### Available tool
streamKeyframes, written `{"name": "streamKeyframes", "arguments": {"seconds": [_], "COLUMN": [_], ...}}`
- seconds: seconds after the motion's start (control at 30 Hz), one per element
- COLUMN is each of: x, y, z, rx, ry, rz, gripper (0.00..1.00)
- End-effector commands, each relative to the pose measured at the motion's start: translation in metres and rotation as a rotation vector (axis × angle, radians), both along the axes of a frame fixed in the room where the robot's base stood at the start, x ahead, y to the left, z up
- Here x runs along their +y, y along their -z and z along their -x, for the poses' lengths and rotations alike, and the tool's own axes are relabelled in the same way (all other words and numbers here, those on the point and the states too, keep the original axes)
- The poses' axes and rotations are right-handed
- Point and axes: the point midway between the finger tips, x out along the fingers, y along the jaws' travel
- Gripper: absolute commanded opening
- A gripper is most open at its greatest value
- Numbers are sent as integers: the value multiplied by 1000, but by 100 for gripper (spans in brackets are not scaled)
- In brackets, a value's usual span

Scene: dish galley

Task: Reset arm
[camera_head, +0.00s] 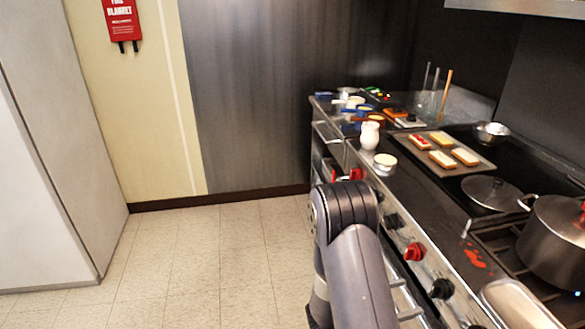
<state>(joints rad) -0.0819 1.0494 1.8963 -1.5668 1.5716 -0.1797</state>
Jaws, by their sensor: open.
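My arm rises from the bottom of the head view, right of the middle. It is dark grey, with a rounded joint at its top and a link running down out of the picture. It stands in front of the steel counter (405,218) and hides part of its front. My gripper is not in view, so its jaws and anything near them cannot be seen.
The counter and stove run along the right. They bear a tray (450,170) with several topped pieces, a white bottle (370,134), a lidded pan (491,193) and a large pot (553,245). Red and black knobs line the front. Tiled floor (200,260) at left is clear.

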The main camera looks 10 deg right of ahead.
Motion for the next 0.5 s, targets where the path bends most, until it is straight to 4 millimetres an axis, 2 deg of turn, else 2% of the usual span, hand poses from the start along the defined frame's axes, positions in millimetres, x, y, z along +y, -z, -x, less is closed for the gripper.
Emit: {"name": "streamKeyframes", "arguments": {"seconds": [0.3,0.5], "x": [-50,-73], "y": [-1,-1], "z": [-3,-5], "rx": [2,0], "ry": [4,3], "rz": [0,0], "gripper": [67,67]}}
